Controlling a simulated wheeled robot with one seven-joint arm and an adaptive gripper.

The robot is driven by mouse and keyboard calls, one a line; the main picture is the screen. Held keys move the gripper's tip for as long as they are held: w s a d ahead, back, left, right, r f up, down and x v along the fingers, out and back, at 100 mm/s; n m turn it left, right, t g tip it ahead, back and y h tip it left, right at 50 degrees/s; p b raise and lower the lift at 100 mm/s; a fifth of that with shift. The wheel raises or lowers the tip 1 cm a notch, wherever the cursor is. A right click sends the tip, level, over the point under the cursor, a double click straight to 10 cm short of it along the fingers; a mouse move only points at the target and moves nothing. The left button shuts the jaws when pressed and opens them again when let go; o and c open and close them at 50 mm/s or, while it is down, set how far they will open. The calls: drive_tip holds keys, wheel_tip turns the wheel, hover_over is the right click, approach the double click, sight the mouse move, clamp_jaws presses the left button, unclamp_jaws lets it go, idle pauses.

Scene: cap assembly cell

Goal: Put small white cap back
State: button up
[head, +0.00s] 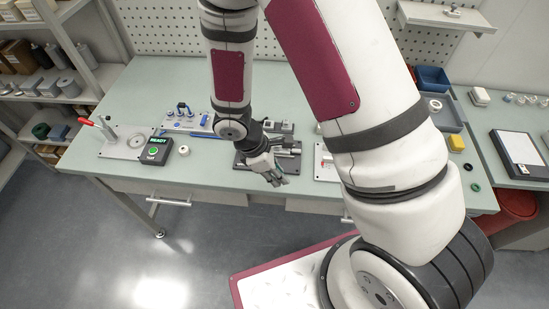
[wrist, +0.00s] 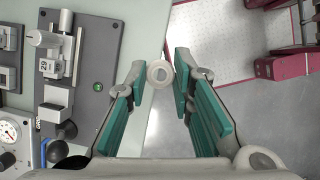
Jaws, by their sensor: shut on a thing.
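My gripper (head: 274,179) hangs at the front edge of the table, in front of a dark fixture plate. In the wrist view its teal-padded fingers (wrist: 159,80) are shut on a small white cap (wrist: 159,72), a pale ring with a round centre held at the fingertips. The cap appears above the table's front edge, clear of any surface. In the head view the held cap is too small to make out at the fingers. Another small white ring-shaped part (head: 184,151) lies on the table beside the green-lit READY box (head: 156,150).
The dark fixture (wrist: 98,87) with a metal clamp and a block marked 29 lies left of the fingers in the wrist view. A red-handled toggle press (head: 110,135) stands at the table's left. A grey tray (head: 448,122) and blue bin (head: 432,78) stand at right.

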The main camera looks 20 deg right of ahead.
drive_tip(key=shift+s, duration=0.25)
drive_tip(key=w+d+m, duration=0.1)
drive_tip(key=w+m, duration=0.1)
drive_tip(key=w, duration=0.2)
drive_tip(key=w+d+m+g+y+b, duration=0.1)
drive_tip(key=w+m, duration=0.1)
drive_tip(key=w, duration=0.3)
drive_tip(key=w+d+m+g+b, duration=0.1)
drive_tip(key=w+m, duration=0.2)
drive_tip(key=w, duration=0.2)
drive_tip(key=shift+w+r, duration=0.1)
drive_tip(key=shift+r, duration=0.05)
drive_tip(key=w+d+r+m+g+y+b, duration=0.1)
drive_tip(key=w+r+m+y+b, duration=0.2)
drive_tip(key=w+m, duration=0.5)
drive_tip(key=w+r, duration=0.1)
drive_tip(key=w, duration=0.3)
drive_tip(key=shift+w+d+r+g, duration=0.15)
drive_tip(key=shift+w+r+g, duration=0.05)
drive_tip(key=shift+w+g, duration=0.1)
